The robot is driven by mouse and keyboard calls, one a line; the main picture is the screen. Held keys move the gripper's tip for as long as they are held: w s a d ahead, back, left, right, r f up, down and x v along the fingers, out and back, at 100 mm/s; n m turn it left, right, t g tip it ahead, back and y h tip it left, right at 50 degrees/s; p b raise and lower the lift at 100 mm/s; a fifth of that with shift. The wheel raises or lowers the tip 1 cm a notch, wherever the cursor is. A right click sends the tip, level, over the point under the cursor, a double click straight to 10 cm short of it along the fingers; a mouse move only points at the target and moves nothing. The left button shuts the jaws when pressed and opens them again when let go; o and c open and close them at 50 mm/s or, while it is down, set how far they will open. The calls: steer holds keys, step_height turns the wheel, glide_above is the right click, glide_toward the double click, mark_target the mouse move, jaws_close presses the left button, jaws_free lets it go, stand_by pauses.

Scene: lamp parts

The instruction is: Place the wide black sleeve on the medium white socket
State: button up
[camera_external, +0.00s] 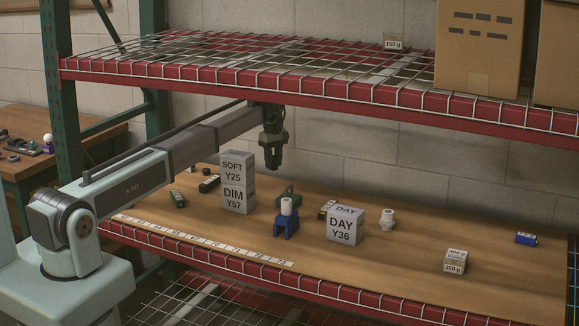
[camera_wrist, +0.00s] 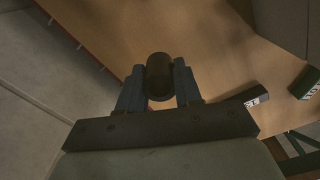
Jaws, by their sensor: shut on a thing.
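My gripper (camera_external: 272,160) hangs above the wooden shelf board, behind and to the right of the stacked grey boxes. In the wrist view its two fingers (camera_wrist: 159,88) are shut on a dark cylinder (camera_wrist: 159,68), which looks like the wide black sleeve. In the external view the sleeve is hard to make out between the dark fingers. A white stepped socket (camera_external: 388,220) stands upright on the board farther right. I cannot tell which of these is the medium one. My gripper is clear of both.
Stacked boxes marked SOFT and DIM (camera_external: 237,182) stand near the gripper. Boxes marked DAY (camera_external: 345,226) stand between the white parts. Small dark parts (camera_external: 209,184) lie at left. A blue part (camera_external: 526,239) lies at far right. The red-edged upper shelf (camera_external: 300,82) is overhead.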

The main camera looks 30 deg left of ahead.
steer(key=shift+r, duration=0.6)
steer(key=shift+d, duration=0.35)
steer(key=s+d+r+m, duration=0.1)
steer(key=s+d+m, duration=0.1)
steer(key=d, duration=1)
steer(key=s+d+r+m, duration=0.1)
steer(key=s+d+r, duration=0.15)
steer(key=d, duration=1.05)
step_height(320, 180, up, 3)
steer(key=m, duration=0.2)
glide_above(388, 220)
steer(key=w, duration=0.1)
steer(key=f+n, duration=0.1)
steer(key=f, duration=0.2)
steer(key=f+n, duration=0.2)
steer(key=f, duration=0.1)
steer(key=f+n, duration=0.1)
steer(key=f, duration=0.2)
steer(key=shift+w+a+f+n, duration=0.2)
steer(key=shift+w+a+n, duration=0.1)
steer(key=shift+w+a, duration=0.1)
steer(key=shift+f, duration=0.35)
steer(key=o, duration=1)
